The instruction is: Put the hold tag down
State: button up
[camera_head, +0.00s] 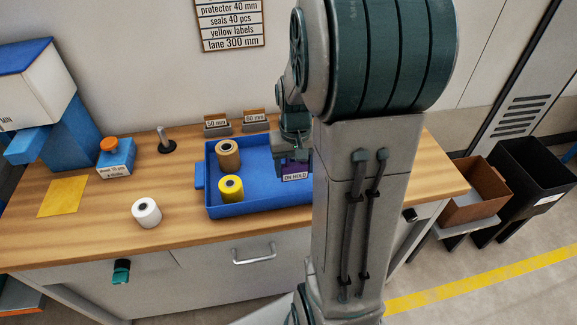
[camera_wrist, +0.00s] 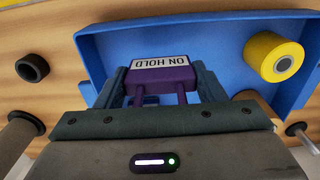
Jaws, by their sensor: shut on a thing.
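The hold tag is a purple block with a white "ON HOLD" label. It shows in the head view (camera_head: 297,175) and in the wrist view (camera_wrist: 160,75), where its label reads upside down. My gripper (camera_head: 293,156) is shut on it, with a finger on each side in the wrist view (camera_wrist: 162,92). The tag is over the right part of the blue tray (camera_head: 250,212). I cannot tell whether it touches the tray floor. My arm hides the tray's right end in the head view.
The tray holds a brown roll (camera_head: 227,153) and a yellow roll (camera_head: 230,188) at its left. A white roll (camera_head: 146,212), a blue box with an orange top (camera_head: 116,160) and a yellow sheet (camera_head: 63,196) are further left on the bench. Two small labelled holders (camera_head: 217,125) stand behind the tray.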

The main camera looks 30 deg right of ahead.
jog(key=shift+w+f, duration=0.6)
jog(key=shift+w, duration=0.2)
jog(key=shift+f, duration=1.85)
jog(key=shift+f, duration=0.2)
jog(key=o, duration=1)
